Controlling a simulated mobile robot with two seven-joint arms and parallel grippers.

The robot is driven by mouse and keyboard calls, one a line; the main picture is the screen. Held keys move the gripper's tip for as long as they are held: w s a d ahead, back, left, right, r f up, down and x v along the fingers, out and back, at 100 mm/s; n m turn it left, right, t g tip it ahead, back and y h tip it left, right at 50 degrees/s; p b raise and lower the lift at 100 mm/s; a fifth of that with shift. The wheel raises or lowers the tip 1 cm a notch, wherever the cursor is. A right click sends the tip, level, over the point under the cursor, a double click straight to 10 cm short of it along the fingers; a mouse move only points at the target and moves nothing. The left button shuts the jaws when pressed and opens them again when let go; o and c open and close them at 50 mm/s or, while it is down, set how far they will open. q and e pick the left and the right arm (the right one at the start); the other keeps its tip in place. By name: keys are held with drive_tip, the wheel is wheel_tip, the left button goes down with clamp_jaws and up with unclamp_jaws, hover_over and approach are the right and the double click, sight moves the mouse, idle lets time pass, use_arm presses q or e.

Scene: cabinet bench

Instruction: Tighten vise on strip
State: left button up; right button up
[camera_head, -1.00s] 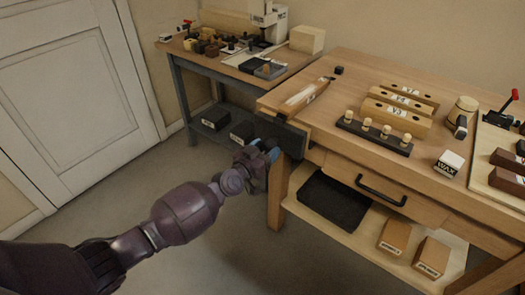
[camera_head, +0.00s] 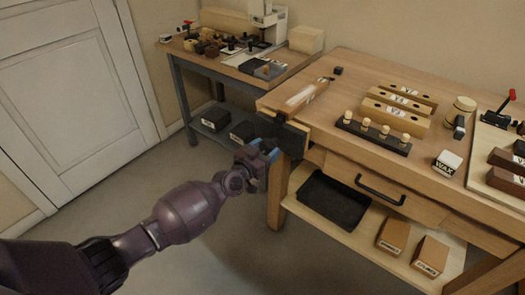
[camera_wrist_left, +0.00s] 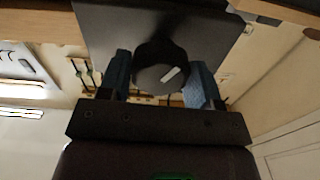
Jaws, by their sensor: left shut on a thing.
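The vise (camera_head: 291,140) is at the front left corner of the wooden bench, its dark front plate facing me. A long brown strip with a pale top (camera_head: 304,98) lies at the bench's left end, just above the vise; I cannot tell how firmly the jaws meet it. My left gripper (camera_head: 265,151) is at the vise's front, its blue fingers shut on the vise knob. In the left wrist view the round black knob (camera_wrist_left: 160,72) with a white mark sits between the two fingers, in front of the dark vise plate (camera_wrist_left: 215,25). My right gripper is out of view.
The bench top holds wooden blocks (camera_head: 395,113), a dark rack with pale knobs (camera_head: 373,136) and a white wax box (camera_head: 447,163). A drawer handle (camera_head: 381,190) juts from the front. A black tray (camera_head: 333,201) sits on the lower shelf. The floor left of the bench is clear.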

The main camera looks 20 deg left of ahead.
use_arm(q)
drive_tip(key=shift+m, duration=0.4)
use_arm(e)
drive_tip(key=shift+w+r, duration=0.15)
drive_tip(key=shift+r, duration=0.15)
use_arm(q)
drive_tip(key=o, duration=0.8)
drive_tip(key=shift+s+a+r+p, duration=0.1)
drive_tip(key=shift+s+a+p, duration=0.1)
drive_tip(key=shift+s, duration=0.15)
drive_tip(key=shift+s+a+p, duration=0.1)
drive_tip(key=shift+s+p, duration=0.1)
drive_tip(key=shift+s, duration=0.1)
drive_tip(key=p+v, duration=0.1)
drive_tip(key=v, duration=0.4)
drive_tip(key=shift+s+p, duration=0.3)
drive_tip(key=shift+p, duration=0.05)
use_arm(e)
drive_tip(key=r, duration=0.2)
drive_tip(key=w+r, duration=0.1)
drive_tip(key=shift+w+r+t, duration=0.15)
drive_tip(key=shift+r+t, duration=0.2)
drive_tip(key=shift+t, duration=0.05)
